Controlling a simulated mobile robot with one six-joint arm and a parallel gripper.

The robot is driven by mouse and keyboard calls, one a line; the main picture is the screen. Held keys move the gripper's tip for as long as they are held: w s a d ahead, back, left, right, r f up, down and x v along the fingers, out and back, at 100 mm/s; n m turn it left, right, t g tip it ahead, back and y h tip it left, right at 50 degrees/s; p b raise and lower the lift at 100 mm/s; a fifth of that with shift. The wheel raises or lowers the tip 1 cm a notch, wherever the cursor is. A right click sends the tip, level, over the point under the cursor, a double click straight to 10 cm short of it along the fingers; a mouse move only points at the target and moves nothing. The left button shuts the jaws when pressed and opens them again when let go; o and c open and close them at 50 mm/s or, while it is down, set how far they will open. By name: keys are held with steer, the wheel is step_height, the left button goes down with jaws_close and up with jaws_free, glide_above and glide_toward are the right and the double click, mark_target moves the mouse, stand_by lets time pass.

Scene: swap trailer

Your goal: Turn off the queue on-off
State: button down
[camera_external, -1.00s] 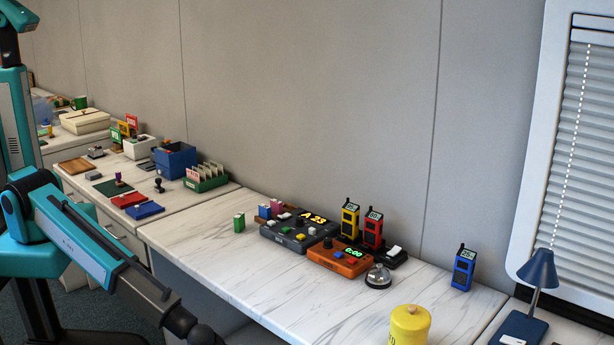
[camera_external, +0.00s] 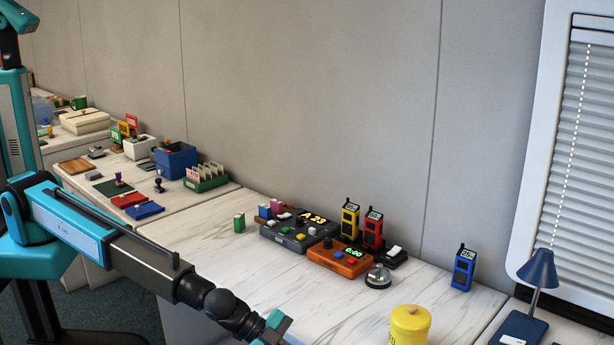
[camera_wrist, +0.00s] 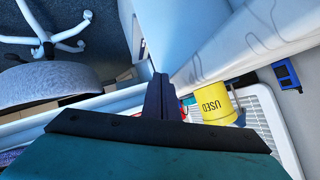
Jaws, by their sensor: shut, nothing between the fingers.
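The dark grey queue console (camera_external: 299,233) stands on the marble-topped counter near the wall. Its display (camera_external: 313,219) is lit with yellow characters that look like "A 23". Several coloured buttons and a black knob (camera_external: 328,243) sit on its top. Which control is the on-off is too small to tell. My gripper (camera_external: 283,325) is low at the counter's front edge, well in front of the console and apart from it. In the wrist view my gripper's fingers (camera_wrist: 161,97) are together and empty. The console does not show in the wrist view.
An orange timer (camera_external: 338,262) showing green digits and a bell (camera_external: 378,277) stand right of the console. A yellow "USED" tub (camera_wrist: 214,104) is near the front edge. The counter's left-middle (camera_external: 205,258) is clear.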

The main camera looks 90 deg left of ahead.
steer(key=w+d+r, duration=0.1)
steer(key=w+r, duration=0.2)
steer(key=r, duration=0.7)
steer(key=w+a+r+n+y+p, duration=0.1)
steer(key=w+a+r+n+p, duration=0.2)
steer(key=a, duration=0.5)
steer(key=a+r+n+g+y+p, duration=0.2)
steer(key=a+n, duration=0.2)
steer(key=a, duration=1.2)
steer(key=a+r+n+g+y+p, duration=0.25)
steer(key=a+n, duration=0.25)
steer(key=a, duration=1.1)
steer(key=s+a+r+n+g+p, duration=0.2)
steer(key=s+a, duration=0.4)
steer(key=a, duration=0.5)
steer(key=s+a+r+n+g+p, duration=0.3)
steer(key=s+a+r+n, duration=0.2)
steer(key=a, duration=0.7)
steer(key=shift+s, duration=0.9)
steer(key=shift+a+f+h, duration=0.1)
steer(key=shift+f+h, duration=0.05)
steer(key=shift+h, duration=0.1)
